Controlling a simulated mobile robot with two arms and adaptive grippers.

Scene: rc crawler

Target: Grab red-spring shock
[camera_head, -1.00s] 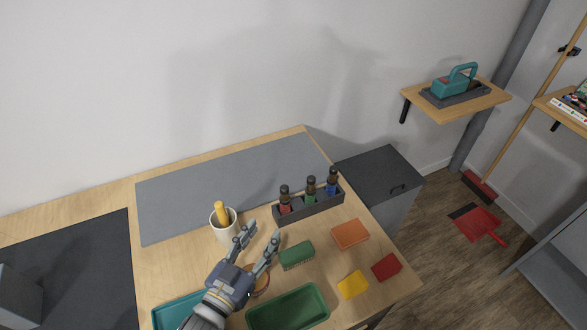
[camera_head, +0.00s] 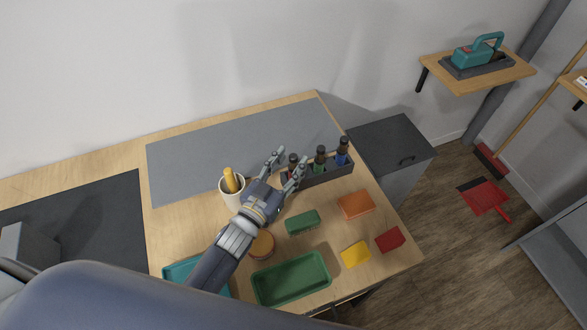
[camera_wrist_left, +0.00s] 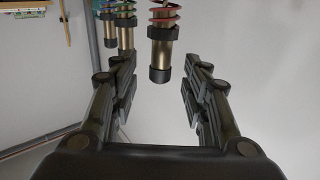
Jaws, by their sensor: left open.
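The red-spring shock (camera_head: 293,159) stands upright at the left end of a dark rack (camera_head: 331,174); its lower part is hidden by my gripper in the head view. In the left wrist view, the red-spring shock (camera_wrist_left: 161,45) shows its red coil and gold body with a dark end, between the open fingers and apart from both. My left gripper (camera_head: 289,164) is open and empty at the shock; its fingers also show in the left wrist view (camera_wrist_left: 160,85). My right gripper is not in view.
A green-spring shock (camera_head: 320,157) and a blue-spring shock (camera_head: 342,152) stand to the right in the rack. A white cup (camera_head: 232,193) is left of my gripper. Green (camera_head: 302,222), orange (camera_head: 356,205), yellow (camera_head: 355,253) and red (camera_head: 390,239) boxes lie nearer. The grey mat is clear.

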